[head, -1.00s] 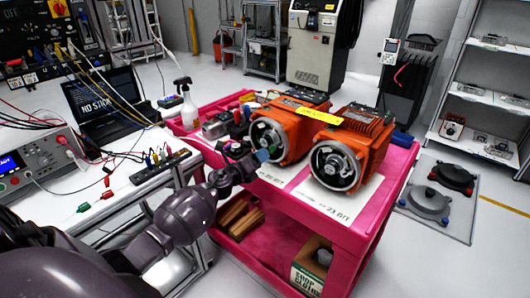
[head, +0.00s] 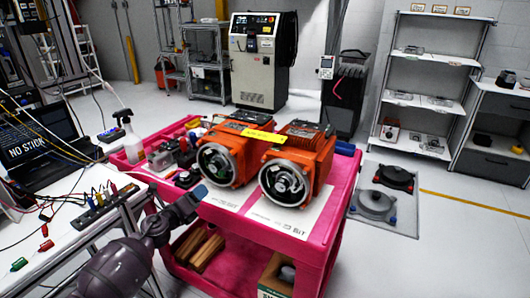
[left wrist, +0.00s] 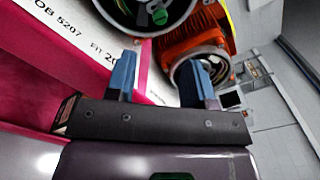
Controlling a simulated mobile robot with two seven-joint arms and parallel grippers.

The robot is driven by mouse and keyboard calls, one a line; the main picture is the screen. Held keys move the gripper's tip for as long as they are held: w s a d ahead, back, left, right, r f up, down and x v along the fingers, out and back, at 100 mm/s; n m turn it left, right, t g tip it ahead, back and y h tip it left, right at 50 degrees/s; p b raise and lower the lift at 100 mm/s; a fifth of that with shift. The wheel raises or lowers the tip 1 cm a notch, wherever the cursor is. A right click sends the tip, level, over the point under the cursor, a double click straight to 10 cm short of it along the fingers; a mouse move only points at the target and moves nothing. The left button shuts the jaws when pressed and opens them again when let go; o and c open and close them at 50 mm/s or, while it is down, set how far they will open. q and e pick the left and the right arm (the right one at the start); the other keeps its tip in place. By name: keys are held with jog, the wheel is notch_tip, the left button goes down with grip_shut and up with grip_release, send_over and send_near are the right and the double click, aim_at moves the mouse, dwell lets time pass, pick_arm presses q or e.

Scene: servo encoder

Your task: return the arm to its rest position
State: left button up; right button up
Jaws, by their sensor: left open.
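My left arm comes in from the lower left in the head view. Its gripper (head: 197,194) is at the front edge of the pink cart, just below and in front of the left orange motor (head: 225,150). In the left wrist view the two blue fingers (left wrist: 160,80) stand wide apart with nothing between them. The right orange motor (head: 300,160) sits beside the left one on a white printed sheet (head: 262,214). My right gripper is not in view.
The pink cart (head: 325,225) carries both motors, with wooden blocks (head: 200,250) and a box (head: 275,275) on its lower shelf. The workbench (head: 75,215) with leads and a laptop (head: 40,140) is on the left. Open floor lies to the right.

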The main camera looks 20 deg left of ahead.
pick_arm(q)
jog(key=s+d+f+n+g, duration=0.2)
jog(key=s+d+f+n, duration=0.3)
jog(key=s+n, duration=0.4)
jog(key=s+d+f+n+g+y, duration=0.1)
jog(key=s+d+f+n+g, duration=0.1)
jog(key=s+d+f+n, duration=0.4)
jog(key=s+d+f+n+g, duration=0.2)
jog(key=s+d+f+n, duration=0.3)
jog(key=s+n, duration=0.6)
jog(key=shift+s+d+f+n+g, duration=0.15)
jog(key=shift+s+d+n+g, duration=0.15)
jog(key=shift+s+d, duration=0.55)
jog(key=shift+s+a, duration=0.1)
